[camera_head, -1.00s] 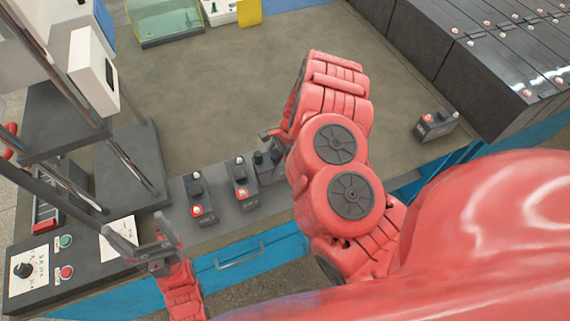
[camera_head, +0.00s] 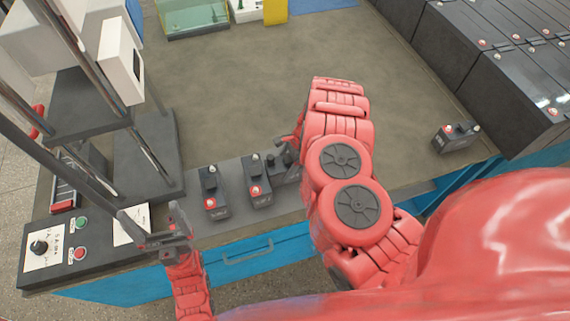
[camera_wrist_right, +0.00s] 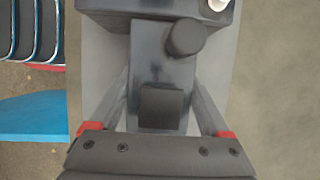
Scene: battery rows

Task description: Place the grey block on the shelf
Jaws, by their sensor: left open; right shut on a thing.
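My right gripper (camera_head: 289,146) is shut on a dark grey block (camera_head: 284,165), at the right end of a row; my arm partly hides both. In the right wrist view the held block (camera_wrist_right: 152,58) sits between the fingers, with a round black terminal and a white-topped one. I cannot tell whether it touches the surface below. Two similar blocks with red-ringed terminals, the left one (camera_head: 213,194) and the middle one (camera_head: 256,183), stand on a flat grey strip (camera_head: 237,190). My left gripper (camera_head: 155,222) is open and empty at the front left. No raised shelf is clearly identifiable.
Another dark block (camera_head: 452,139) stands alone at the right. Large black battery rows (camera_head: 495,95) fill the back right. A button panel (camera_head: 98,240) and a metal-posted stand (camera_head: 150,160) are at the left. The middle of the table (camera_head: 230,90) is clear.

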